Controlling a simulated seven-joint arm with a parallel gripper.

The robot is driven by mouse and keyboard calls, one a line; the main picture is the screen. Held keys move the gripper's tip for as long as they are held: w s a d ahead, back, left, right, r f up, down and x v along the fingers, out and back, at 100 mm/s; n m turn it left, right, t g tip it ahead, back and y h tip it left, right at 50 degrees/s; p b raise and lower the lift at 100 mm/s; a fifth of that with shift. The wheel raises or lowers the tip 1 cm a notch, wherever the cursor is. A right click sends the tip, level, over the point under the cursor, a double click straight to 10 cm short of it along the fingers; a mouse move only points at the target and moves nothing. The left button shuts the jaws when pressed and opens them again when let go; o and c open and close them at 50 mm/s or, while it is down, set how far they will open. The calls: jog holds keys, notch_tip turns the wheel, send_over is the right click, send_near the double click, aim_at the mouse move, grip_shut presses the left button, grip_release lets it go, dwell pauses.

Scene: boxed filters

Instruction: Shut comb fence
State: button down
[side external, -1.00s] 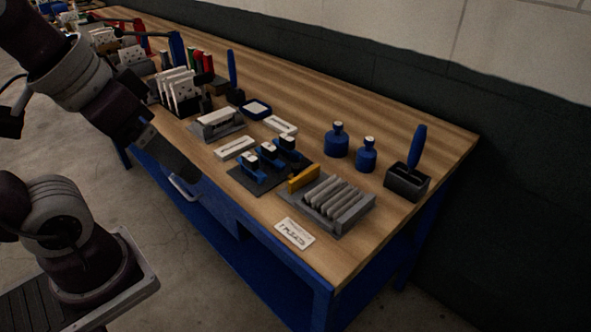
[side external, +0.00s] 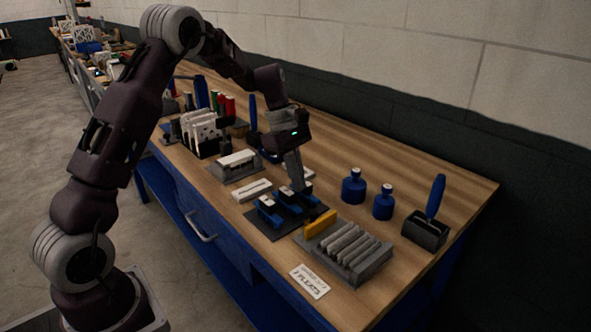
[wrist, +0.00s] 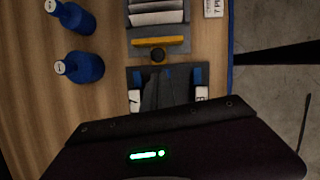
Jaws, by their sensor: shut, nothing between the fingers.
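A grey comb rack (side external: 372,262) stands near the front right end of the bench and holds several pale upright pleats (side external: 345,242). A yellow bar (side external: 320,223), likely the fence, stands at the rack's left end, with a gap before the pleats. The wrist view shows the yellow bar (wrist: 160,41) lying across the grey base, with the rack's pleats (wrist: 158,17) beyond it. My gripper (side external: 298,187) is shut and empty, pointing down over the blue clamps, left of and apart from the bar.
Blue clamps (side external: 270,212) on a dark plate are under and beside my gripper. Two blue bottles (side external: 354,187) (side external: 383,203) and a brush holder (side external: 425,233) stand behind the rack. A printed card (side external: 310,281) lies at the front edge.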

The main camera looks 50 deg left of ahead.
aim_at(313, 213)
jog(key=shift+x, duration=2.35)
jog(key=shift+d+r, duration=0.1)
jog(key=shift+d, duration=1.85)
